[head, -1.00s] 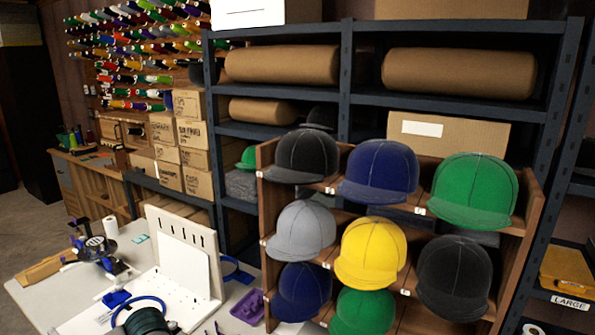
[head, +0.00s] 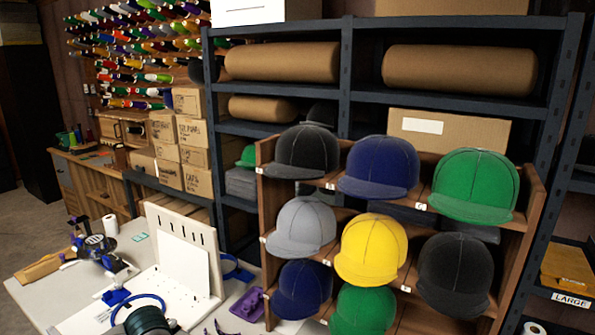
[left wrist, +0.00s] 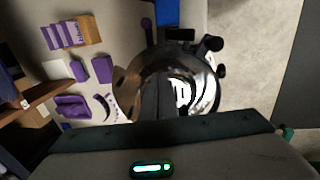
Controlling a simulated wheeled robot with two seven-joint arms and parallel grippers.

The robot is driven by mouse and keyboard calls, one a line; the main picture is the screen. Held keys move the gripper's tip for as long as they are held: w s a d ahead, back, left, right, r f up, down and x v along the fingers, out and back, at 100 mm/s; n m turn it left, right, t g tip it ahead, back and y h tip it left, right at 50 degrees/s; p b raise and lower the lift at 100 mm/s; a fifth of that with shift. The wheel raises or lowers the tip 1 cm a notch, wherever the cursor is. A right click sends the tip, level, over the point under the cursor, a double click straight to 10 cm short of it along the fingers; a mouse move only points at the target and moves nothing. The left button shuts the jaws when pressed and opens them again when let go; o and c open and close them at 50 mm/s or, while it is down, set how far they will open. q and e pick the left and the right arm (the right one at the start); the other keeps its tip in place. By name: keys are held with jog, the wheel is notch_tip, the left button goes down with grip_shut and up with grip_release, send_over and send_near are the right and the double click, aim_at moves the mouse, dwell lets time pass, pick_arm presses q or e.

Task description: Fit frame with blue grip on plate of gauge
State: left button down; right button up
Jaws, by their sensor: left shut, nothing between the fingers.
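A round blue hoop frame (head: 150,297) lies at the foot of a white upright plate of a gauge (head: 184,250) with a row of slots. A blue grip (head: 117,297) is at its left side. A dark round shape at the bottom edge covers part of the hoop. Another blue frame (head: 238,270) shows partly behind the white plate. In the left wrist view my left gripper (left wrist: 158,112) is shut and empty, over or in front of a shiny round metal piece (left wrist: 205,88). I cannot tell whether they touch. My right gripper is not in view.
A purple tray (head: 248,304) lies by the wooden cap rack (head: 525,215). Purple blocks (left wrist: 103,69) and a brown piece with purple parts (left wrist: 88,31) show in the left wrist view. Some tabletop (head: 40,305) at front left is clear.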

pick_arm(q)
jog(key=shift+r, duration=0.1)
notch_tip(320, 180, up, 7)
jog(key=s+p, duration=0.1)
jog(key=p, duration=0.1)
jog(key=shift+a, duration=0.35)
dwell(0.4)
